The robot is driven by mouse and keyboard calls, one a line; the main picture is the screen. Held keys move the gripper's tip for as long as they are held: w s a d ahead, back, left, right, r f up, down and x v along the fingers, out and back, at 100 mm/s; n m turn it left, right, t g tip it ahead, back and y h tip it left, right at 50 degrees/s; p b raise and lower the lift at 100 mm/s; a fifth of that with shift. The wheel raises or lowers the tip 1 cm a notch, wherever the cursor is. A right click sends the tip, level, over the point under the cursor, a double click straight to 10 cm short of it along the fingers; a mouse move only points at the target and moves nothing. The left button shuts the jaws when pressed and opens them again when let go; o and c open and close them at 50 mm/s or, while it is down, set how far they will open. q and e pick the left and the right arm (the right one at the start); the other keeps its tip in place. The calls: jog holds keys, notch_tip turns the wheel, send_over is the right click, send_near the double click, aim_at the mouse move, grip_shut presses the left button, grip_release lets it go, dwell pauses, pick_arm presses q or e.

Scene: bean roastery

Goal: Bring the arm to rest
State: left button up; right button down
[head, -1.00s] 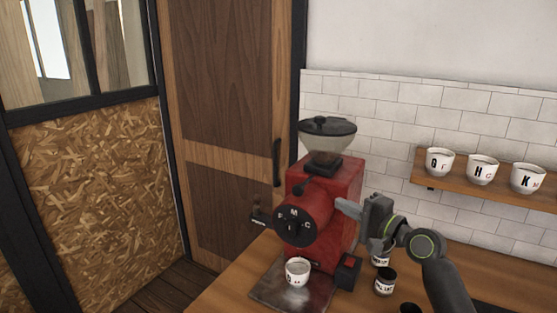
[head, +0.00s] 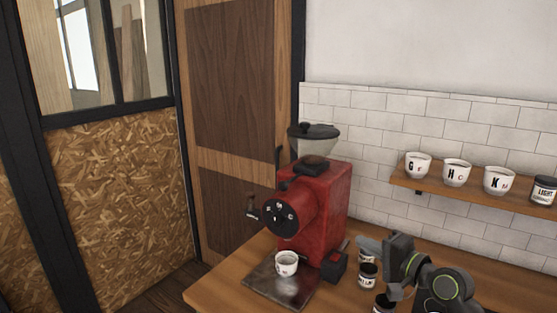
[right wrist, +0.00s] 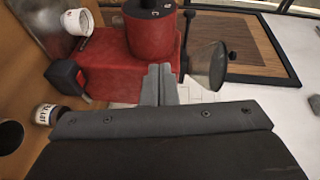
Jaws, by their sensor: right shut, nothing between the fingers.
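My right gripper (head: 368,248) is at the lower right of the head view, to the right of the red grinder (head: 322,205) and above the wooden counter. Its fingers are closed together and empty; they also show in the right wrist view (right wrist: 160,84), with the red grinder (right wrist: 128,65) beyond them. The gripper looks apart from the grinder. My left gripper is not in view.
A white cup (head: 286,264) stands on the metal plate (head: 262,288) under the grinder. Small dark jars (head: 367,275) stand on the counter (head: 225,292) below my right gripper. A wall shelf (head: 470,193) holds white cups and a jar (head: 543,190). The counter's left front is clear.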

jog(key=s+d+f+n+g+h, duration=0.2)
jog(key=s+f+n+g+h, duration=0.25)
jog(key=s+f, duration=1.3)
jog(key=s+d+f+n+g+h, duration=0.1)
jog(key=s+d+f+g+h, duration=0.15)
jog(key=s, duration=0.55)
jog(key=s+d+f+n+g+h, duration=0.1)
jog(key=s+d+f+n+h, duration=0.15)
jog(key=s, duration=0.55)
jog(key=s+d+f+n+g+h, duration=0.1)
jog(key=s+d+f+g+h, duration=0.15)
jog(key=s, duration=0.55)
notch_tip(320, 180, down, 28)
jog(key=d+b, duration=0.2)
jog(key=b, duration=0.1)
pick_arm(q)
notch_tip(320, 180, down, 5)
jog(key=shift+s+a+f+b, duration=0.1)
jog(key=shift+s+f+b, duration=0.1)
jog(key=shift+b, duration=0.95)
pick_arm(e)
jog(key=s+a+f+g+y, duration=0.1)
jog(key=s+f+g, duration=0.1)
jog(key=s+f, duration=1.2)
notch_tip(320, 180, down, 4)
jog(key=shift+s+a+f, duration=0.15)
jog(key=shift+s+a, duration=0.15)
